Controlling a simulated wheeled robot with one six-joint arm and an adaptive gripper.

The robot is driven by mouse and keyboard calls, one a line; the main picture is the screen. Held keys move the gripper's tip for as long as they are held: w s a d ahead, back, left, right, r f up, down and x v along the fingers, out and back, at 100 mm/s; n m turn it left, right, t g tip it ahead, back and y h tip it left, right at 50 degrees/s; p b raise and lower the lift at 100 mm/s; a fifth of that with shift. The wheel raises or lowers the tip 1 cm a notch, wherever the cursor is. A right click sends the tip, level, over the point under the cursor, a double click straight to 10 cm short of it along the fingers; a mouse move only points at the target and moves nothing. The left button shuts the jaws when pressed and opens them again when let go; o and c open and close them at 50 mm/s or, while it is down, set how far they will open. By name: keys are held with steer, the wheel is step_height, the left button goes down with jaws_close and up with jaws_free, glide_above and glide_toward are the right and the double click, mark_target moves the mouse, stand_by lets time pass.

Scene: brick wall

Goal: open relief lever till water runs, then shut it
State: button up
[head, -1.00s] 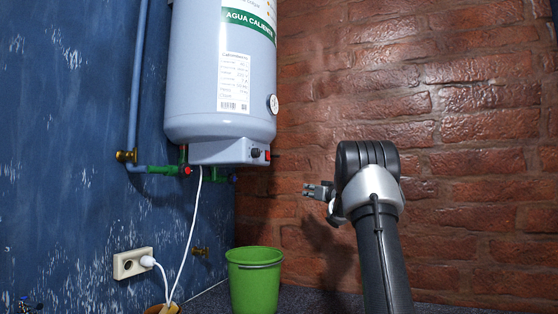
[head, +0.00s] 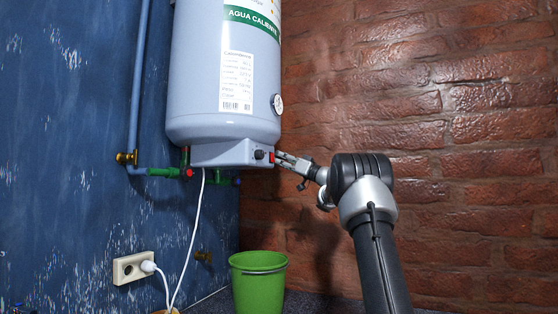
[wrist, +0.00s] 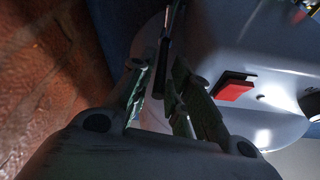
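The pale blue-grey water heater (head: 205,90) hangs on the blue wall. Under its left side, a small red part (head: 189,173) sits on green pipe fittings; I cannot tell whether it is the relief lever. My gripper (head: 282,160) is raised at the right side of the heater's lower box, close to its red switch (head: 271,157). In the wrist view, the fingers (wrist: 166,88) are apart, with a thin dark piece beyond them that I cannot identify. The red switch (wrist: 233,87) shows to the right of the fingers there. No running water shows.
A green bucket (head: 258,285) stands on the floor below. A white cable (head: 190,240) hangs from the heater to a wall socket (head: 133,266). The brick wall is behind my arm.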

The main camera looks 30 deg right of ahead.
steer(key=shift+w+a+r, duration=0.25)
steer(key=shift+w+a, duration=0.05)
steer(key=shift+w, duration=0.15)
steer(key=shift+c, duration=0.3)
jaws_close()
